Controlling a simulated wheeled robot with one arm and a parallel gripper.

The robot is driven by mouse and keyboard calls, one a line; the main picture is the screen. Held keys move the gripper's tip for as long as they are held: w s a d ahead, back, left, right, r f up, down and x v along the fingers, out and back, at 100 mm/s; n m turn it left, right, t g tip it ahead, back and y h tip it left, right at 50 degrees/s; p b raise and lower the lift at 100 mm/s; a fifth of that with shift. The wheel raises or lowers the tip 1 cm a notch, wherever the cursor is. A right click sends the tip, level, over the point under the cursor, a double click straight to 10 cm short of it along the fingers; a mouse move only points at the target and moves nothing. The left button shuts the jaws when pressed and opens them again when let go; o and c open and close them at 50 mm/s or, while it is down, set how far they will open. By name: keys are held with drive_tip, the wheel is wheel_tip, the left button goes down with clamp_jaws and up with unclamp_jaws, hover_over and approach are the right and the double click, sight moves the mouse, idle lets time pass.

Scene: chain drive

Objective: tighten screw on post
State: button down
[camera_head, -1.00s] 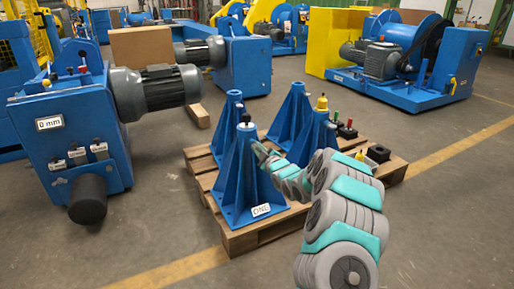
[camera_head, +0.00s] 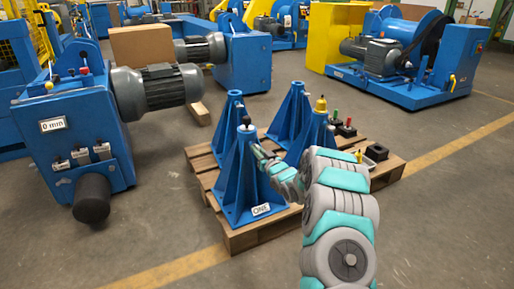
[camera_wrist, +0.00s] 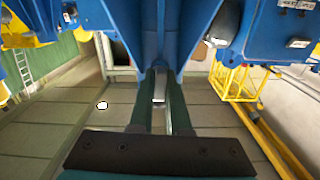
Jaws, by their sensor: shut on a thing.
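The blue post labelled ONE (camera_head: 238,190) stands upright at the front left of the pallet, with a black-topped pin (camera_head: 246,120) at its top. My gripper (camera_head: 257,151) reaches the post's upper right side. In the wrist view my gripper (camera_wrist: 160,108) has its two dark fingers close together, with a pale metallic piece, seemingly the screw (camera_wrist: 159,84), between their tips. The blue post (camera_wrist: 165,45) fills the upper middle of that view. In the head view the screw is hidden by my gripper, so I cannot tell how far in it sits.
The wooden pallet (camera_head: 262,236) carries more blue posts (camera_head: 291,118), one with a yellow top (camera_head: 321,104). Small red and green-topped pieces (camera_head: 340,124) and a dark tray (camera_head: 377,152) lie at its right. A blue machine with a motor (camera_head: 75,140) stands left. Floor is free at right.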

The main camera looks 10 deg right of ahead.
drive_tip(key=m+p, duration=0.1)
drive_tip(key=m, duration=0.2)
drive_tip(key=shift+m+p, duration=0.3)
drive_tip(key=shift+m, duration=0.1)
drive_tip(key=m+p, duration=0.1)
drive_tip(key=m, duration=0.3)
drive_tip(key=shift+m+p, duration=0.3)
drive_tip(key=shift+p, duration=0.05)
drive_tip(key=m+p, duration=0.1)
drive_tip(key=m, duration=0.3)
drive_tip(key=shift+f, duration=0.15)
drive_tip(key=m+p, duration=0.1)
drive_tip(key=m, duration=0.3)
drive_tip(key=shift+m, duration=0.3)
drive_tip(key=c, duration=0.9)
unclamp_jaws()
